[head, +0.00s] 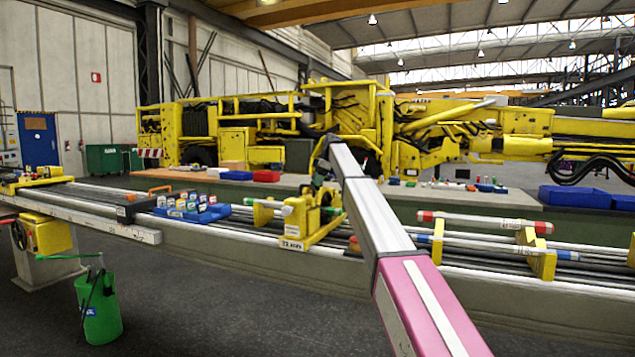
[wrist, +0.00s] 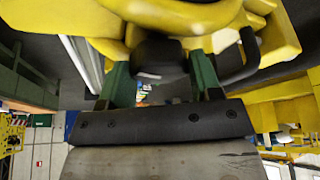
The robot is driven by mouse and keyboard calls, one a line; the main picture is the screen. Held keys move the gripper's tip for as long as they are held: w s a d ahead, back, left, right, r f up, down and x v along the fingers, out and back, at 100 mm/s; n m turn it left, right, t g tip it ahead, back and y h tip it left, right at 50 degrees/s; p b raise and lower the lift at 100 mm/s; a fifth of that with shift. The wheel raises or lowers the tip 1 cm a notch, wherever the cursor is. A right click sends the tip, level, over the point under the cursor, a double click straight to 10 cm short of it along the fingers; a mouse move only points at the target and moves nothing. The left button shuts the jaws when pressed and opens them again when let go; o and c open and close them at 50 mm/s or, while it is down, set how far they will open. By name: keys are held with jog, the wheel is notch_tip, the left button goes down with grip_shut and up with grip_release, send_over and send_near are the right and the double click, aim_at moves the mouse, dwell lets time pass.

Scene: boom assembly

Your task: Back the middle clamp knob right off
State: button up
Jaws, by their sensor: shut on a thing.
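In the head view the yellow clamp (head: 308,228) stands on the long rail bench, with a white label at its foot. My arm reaches over the bench to the top of this clamp, and my gripper (head: 322,176) is small and partly hidden there. In the wrist view my gripper (wrist: 161,80) has two green fingers, one on each side of a dark knob (wrist: 160,56), and is shut on it. The yellow clamp body (wrist: 180,14) fills the top of that view, right beyond the knob. The knob's threaded part is hidden.
A blue tray (head: 195,214) with several small bottles lies left of the clamp. Rods with red and blue bands (head: 478,221) rest on yellow supports (head: 542,262) to the right. A green bin (head: 100,310) stands on the floor at the left front. The floor in front of the bench is otherwise clear.

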jog(key=shift+n+g+h, duration=0.3)
jog(key=shift+n+g, duration=0.2)
jog(key=shift+n, duration=1)
jog(key=o, duration=0.9)
jog(key=shift+r, duration=0.15)
